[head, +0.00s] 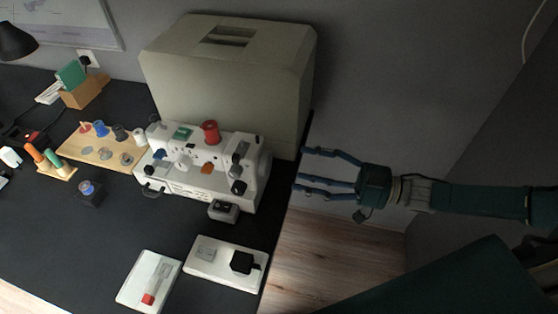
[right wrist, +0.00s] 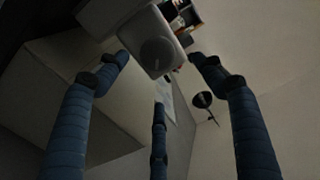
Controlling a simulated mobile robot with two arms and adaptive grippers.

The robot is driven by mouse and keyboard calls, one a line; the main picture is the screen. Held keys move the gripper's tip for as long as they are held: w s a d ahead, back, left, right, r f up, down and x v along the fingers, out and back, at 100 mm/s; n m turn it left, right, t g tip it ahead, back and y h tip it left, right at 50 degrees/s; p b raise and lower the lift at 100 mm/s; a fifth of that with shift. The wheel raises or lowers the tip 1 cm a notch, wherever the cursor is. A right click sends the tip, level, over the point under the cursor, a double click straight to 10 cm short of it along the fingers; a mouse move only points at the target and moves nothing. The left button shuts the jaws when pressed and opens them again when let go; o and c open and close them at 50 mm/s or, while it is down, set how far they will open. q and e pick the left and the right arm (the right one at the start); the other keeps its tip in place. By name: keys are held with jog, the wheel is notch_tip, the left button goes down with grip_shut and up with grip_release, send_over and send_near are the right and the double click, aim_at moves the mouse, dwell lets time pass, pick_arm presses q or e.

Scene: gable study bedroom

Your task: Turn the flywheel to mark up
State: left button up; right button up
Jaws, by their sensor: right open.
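The white machine (head: 205,165) stands on the black desk, with a red spool and several small knobs on it. Its right end faces my right gripper. The right wrist view shows a dark round disc, likely the flywheel (right wrist: 158,53), on the end of a white housing. In the head view this end face is hidden. My right gripper (head: 302,170) is open and empty, to the right of the machine and apart from it, with its blue fingers pointing at that end. My left gripper is out of view.
A large beige case (head: 225,80) stands behind the machine. A wooden spool board (head: 105,160) lies left of it. Two white switch plates (head: 150,270) (head: 200,268) lie in front. The desk's right edge lies between machine and gripper; beyond it is open floor (head: 330,250).

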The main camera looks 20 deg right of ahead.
aim_at(270, 163)
jog(key=b+x, duration=0.1)
jog(key=x, duration=0.7)
jog(key=shift+w+d+f, duration=0.1)
jog(key=shift+c, duration=0.3)
jog(key=c, duration=1.1)
